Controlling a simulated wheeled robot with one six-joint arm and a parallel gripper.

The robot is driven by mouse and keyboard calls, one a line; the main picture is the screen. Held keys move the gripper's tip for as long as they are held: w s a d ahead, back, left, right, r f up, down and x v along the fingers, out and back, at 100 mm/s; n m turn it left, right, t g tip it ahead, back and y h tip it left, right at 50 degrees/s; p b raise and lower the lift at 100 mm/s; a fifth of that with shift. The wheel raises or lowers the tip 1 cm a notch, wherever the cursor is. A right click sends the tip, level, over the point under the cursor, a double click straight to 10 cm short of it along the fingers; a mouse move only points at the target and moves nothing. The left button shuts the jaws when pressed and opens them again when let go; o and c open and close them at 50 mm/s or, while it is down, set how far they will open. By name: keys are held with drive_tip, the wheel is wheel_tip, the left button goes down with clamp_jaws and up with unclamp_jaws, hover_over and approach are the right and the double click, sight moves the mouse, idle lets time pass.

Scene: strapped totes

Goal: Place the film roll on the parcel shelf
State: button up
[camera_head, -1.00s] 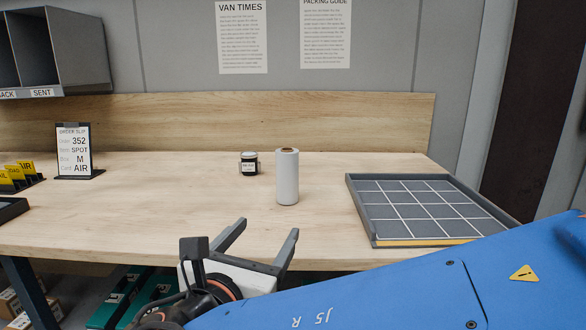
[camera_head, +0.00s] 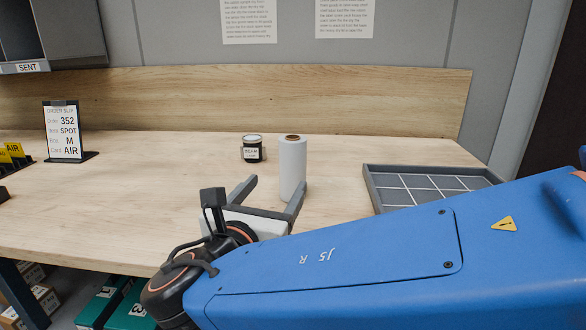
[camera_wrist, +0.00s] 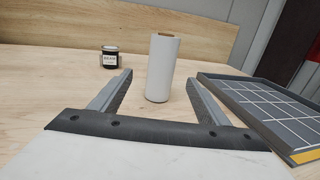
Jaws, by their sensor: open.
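The film roll (camera_head: 292,168) is a white upright cylinder with a brown core, standing on the wooden table; it also shows in the wrist view (camera_wrist: 162,68). My gripper (camera_head: 274,187) is open and empty, low over the table. In the wrist view its two fingers (camera_wrist: 158,86) point towards the roll, which stands just beyond the fingertips and between their lines. In the head view the right finger overlaps the roll's lower edge. The parcel shelf cannot be told for sure; a grey shelf unit (camera_head: 92,35) labelled SENT is cut off at the upper left.
A dark jar (camera_head: 252,150) with a pale label stands behind and left of the roll. A grey gridded tray (camera_head: 372,190) lies to the right, partly behind my arm. An order slip stand (camera_head: 64,131) and yellow cards (camera_head: 12,152) are at the left. The left-middle table is clear.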

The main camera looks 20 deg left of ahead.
sight(293, 165)
drive_tip(key=shift+w+f, duration=0.1)
drive_tip(key=shift+w, duration=5.75)
drive_tip(key=c, duration=1.5)
